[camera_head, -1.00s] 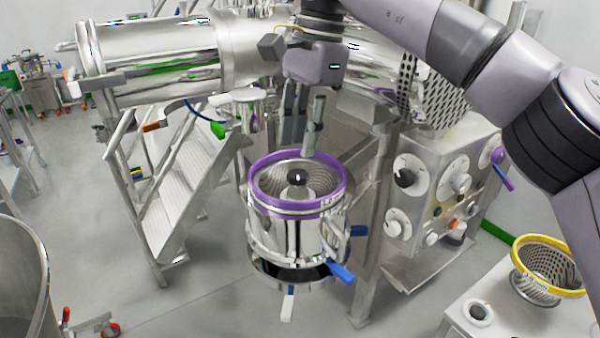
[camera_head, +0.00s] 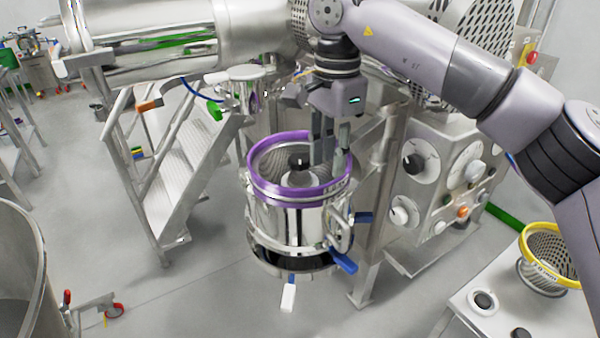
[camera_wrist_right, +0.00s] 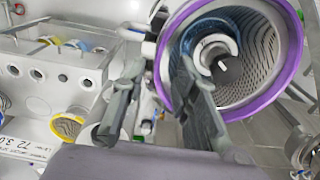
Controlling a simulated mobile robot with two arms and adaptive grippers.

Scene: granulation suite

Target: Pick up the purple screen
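The purple screen (camera_head: 290,193) is a perforated metal basket with a purple rim, seated in the top of a shiny steel mill housing (camera_head: 285,228). A dark-capped hub shows in its middle. In the right wrist view the purple rim (camera_wrist_right: 255,104) fills the upper right. My right gripper (camera_head: 331,160) is open and points down at the right part of the rim. One finger appears inside the ring and the other outside it, with the rim between them; contact cannot be told. The fingers also show in the wrist view (camera_wrist_right: 160,66). My left gripper is not in view.
A yellow-rimmed screen (camera_head: 552,262) sits on a white table (camera_head: 520,308) at the lower right. A control panel with knobs (camera_head: 440,180) stands right of the mill. Steel steps (camera_head: 170,165) stand to the left. Blue handles stick out from the mill's right side.

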